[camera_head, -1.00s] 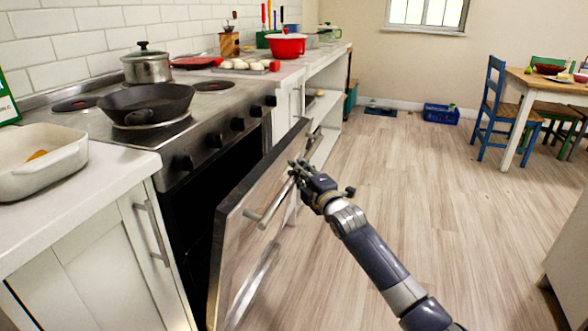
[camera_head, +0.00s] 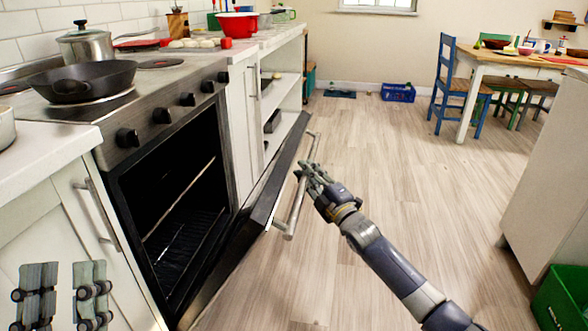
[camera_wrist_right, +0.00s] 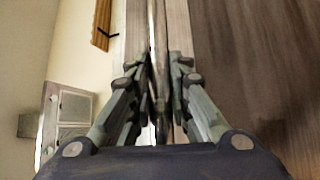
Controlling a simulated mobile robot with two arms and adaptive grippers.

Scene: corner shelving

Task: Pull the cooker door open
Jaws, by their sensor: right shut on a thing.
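The cooker (camera_head: 150,135) stands at the left with its dark oven door (camera_head: 262,205) partly open, tilted outward. The oven cavity with a wire rack (camera_head: 185,240) shows behind it. A metal bar handle (camera_head: 291,212) runs along the door's outer face. My right gripper (camera_head: 308,172) is shut on this handle at its middle. In the right wrist view the handle (camera_wrist_right: 160,45) passes between the fingers of my right gripper (camera_wrist_right: 160,75). My left gripper (camera_head: 64,275) is at the lower left, in front of the white cabinet, with its fingers apart and empty.
A black pan (camera_head: 82,82) and a lidded pot (camera_head: 88,46) are on the hob. A white cabinet (camera_head: 555,170) stands at the right with a green crate (camera_head: 562,300) below. The wooden floor (camera_head: 390,150) beyond my right arm is clear up to the table and blue chair (camera_head: 449,80).

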